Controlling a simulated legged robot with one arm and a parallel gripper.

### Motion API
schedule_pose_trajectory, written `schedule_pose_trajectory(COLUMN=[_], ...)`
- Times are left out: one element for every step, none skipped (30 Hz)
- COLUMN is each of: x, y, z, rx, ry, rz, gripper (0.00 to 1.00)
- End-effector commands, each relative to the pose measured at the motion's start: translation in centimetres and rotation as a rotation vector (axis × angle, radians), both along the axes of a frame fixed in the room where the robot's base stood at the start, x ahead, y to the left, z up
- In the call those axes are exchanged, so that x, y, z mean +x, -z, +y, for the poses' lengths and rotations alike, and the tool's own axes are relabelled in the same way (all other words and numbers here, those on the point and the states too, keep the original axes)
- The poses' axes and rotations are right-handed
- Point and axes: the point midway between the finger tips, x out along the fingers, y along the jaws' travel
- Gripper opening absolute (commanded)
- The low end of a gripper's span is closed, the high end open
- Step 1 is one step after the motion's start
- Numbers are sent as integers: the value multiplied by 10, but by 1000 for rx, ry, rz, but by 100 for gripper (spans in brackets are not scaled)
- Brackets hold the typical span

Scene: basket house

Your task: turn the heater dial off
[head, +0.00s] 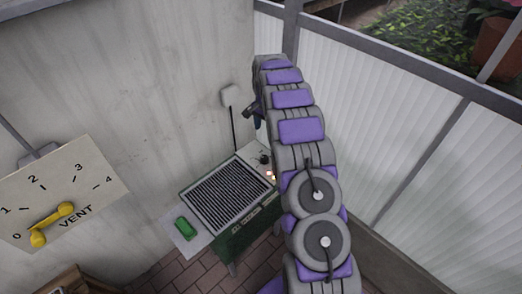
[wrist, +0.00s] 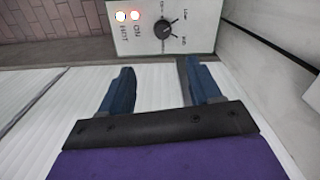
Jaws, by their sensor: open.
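The heater (head: 228,200) is a box with a dark grille on top, standing against the wall in the head view. Its dial (head: 265,159) is a black knob at the far right end of the top. In the wrist view the dial (wrist: 166,29) sits on a light panel, beside two lit lamps (wrist: 128,15) labelled HOT and ON. The knob carries a pale pointer mark. My gripper (wrist: 157,75) is open and empty, with its two blue fingers apart and short of the dial. In the head view my gripper (head: 252,110) is by the wall, above the heater.
A green object (head: 185,228) lies on the light ledge left of the grille. A VENT board (head: 62,195) with a yellow lever (head: 52,222) is at the left. A wall box (head: 231,95) has a cable running down. White panelled walls stand at the right.

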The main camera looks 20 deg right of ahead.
Motion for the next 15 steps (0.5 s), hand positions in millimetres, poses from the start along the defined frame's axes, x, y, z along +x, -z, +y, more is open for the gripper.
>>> schedule_pose_trajectory(x=[2, 3, 4, 4, 4, 4, 4, 4, 4, 4, 4, 4, 5, 5, 5], y=[4, 6, 7, 8, 9, 11, 12, 14, 18, 21, 24, 30, 34, 39, 45], z=[-2, -3, -3, -4, -4, -4, -4, -4, -4, -4, -4, -4, -4, -4, -4], rx=[0, 1, 0, 0, 0, 0, 0, 1, 1, 1, 1, 1, 1, 1, 1], ry=[8, 12, 15, 16, 17, 17, 17, 17, 17, 17, 17, 17, 16, 16, 16], rz=[-1, -2, -3, -3, -3, -3, -3, -2, -2, -2, -2, -2, -2, -2, -2], gripper=[63, 63, 63, 63, 63, 63, 63, 63, 63, 63, 63, 63, 63, 63, 63])
